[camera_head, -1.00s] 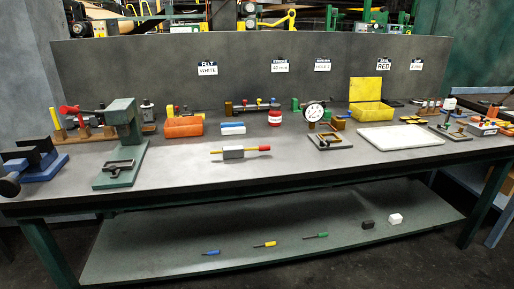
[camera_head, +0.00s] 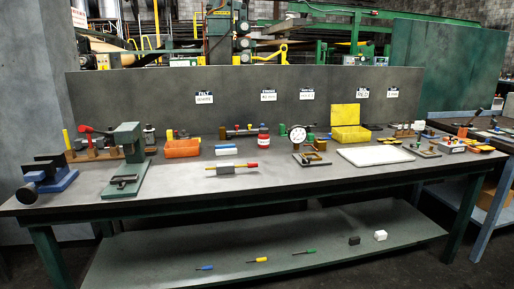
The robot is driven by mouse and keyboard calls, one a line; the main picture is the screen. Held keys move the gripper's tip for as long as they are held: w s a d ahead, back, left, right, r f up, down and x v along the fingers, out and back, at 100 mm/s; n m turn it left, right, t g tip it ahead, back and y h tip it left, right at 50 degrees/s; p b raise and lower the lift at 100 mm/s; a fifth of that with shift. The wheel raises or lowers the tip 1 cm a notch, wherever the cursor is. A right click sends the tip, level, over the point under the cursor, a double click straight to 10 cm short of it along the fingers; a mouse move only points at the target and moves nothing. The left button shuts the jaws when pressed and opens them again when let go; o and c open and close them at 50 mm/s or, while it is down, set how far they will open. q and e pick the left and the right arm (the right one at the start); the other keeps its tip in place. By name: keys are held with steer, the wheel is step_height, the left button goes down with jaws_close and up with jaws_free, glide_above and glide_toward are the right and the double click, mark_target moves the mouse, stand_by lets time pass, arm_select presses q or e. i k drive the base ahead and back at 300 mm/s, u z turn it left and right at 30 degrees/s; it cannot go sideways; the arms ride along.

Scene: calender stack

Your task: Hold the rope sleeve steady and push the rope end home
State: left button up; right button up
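The grey rope sleeve (camera_head: 226,171) lies on the front middle of the workbench top. A yellow rope piece (camera_head: 211,168) sticks out of its left side. A rope end with a red tip (camera_head: 252,165) sticks out of its right side. How deep either rope sits inside the sleeve is hidden. Neither of my grippers shows in the head view, and nothing touches the sleeve.
A blue vise (camera_head: 48,183) and a green press (camera_head: 128,165) stand to the left. An orange bin (camera_head: 182,149), a white-and-blue block (camera_head: 226,150), a red-and-white can (camera_head: 263,141) and a dial gauge (camera_head: 298,133) stand behind. A white board (camera_head: 375,156) lies right. The bench front around the sleeve is clear.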

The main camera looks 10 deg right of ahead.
mark_target(250, 165)
steer(key=z, duration=0.55)
steer(key=i, duration=0.7)
steer(key=z, duration=0.15)
